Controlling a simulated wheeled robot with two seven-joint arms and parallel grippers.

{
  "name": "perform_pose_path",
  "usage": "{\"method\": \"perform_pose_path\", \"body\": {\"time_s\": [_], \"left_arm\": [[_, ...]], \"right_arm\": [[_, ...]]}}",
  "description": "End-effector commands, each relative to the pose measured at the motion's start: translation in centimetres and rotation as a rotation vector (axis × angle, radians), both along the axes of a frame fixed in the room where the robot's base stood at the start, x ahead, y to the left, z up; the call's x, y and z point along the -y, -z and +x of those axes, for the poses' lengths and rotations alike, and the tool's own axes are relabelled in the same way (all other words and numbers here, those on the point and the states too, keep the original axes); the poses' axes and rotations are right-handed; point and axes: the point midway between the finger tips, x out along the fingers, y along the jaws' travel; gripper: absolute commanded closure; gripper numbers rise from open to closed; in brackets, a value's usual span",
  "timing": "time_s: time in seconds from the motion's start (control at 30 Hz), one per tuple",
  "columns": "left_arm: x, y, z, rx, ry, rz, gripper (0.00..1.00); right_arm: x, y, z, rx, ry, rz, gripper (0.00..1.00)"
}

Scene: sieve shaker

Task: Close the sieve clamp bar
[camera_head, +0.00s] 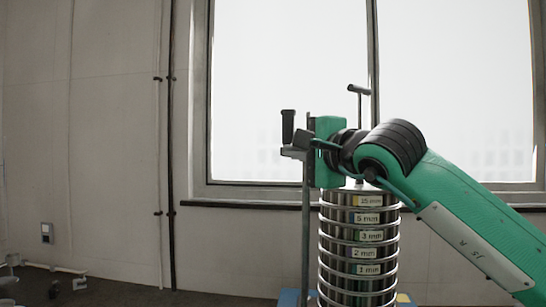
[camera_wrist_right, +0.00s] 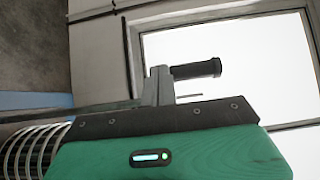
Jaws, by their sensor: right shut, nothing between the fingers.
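The sieve stack (camera_head: 361,228), several metal rings with size labels, stands upright in the lower right of the head view. A thin post (camera_head: 307,215) rises along its left side. A grey bracket (camera_head: 293,153), seemingly the end of the clamp bar, carries an upright black handle (camera_head: 287,127) near the post's top. The rest of the bar is hidden behind my arm. My right gripper (camera_head: 314,147) is shut and empty, just right of the handle. In the right wrist view, the handle (camera_wrist_right: 197,70) lies beyond the gripper body; contact cannot be told. My left gripper is out of view.
A second post with a T-handle (camera_head: 358,90) rises behind my right arm. Blue base parts (camera_head: 289,298) show below the stack. A wall and window stand behind. The space left of the handle is clear.

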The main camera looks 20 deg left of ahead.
Motion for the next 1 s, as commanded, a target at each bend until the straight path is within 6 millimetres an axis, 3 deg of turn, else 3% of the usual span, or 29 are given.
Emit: {"method": "perform_pose_path", "body": {"time_s": [0.1, 0.5, 0.7, 1.0], "left_arm": [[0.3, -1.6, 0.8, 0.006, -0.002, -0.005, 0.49], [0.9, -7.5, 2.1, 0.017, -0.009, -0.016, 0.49], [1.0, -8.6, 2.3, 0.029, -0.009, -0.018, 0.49], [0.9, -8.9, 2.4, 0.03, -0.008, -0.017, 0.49]], "right_arm": [[1.4, 0.1, -0.2, 0.003, 0.001, 0.004, 1.0], [-0.5, 0.1, -7.5, 0.002, 0.0, 0.002, 1.0], [-1.0, 0.0, -9.4, 0.001, 0.001, 0.002, 1.0], [-1.1, 0.6, -9.8, -0.037, -0.033, 0.022, 1.0]]}}
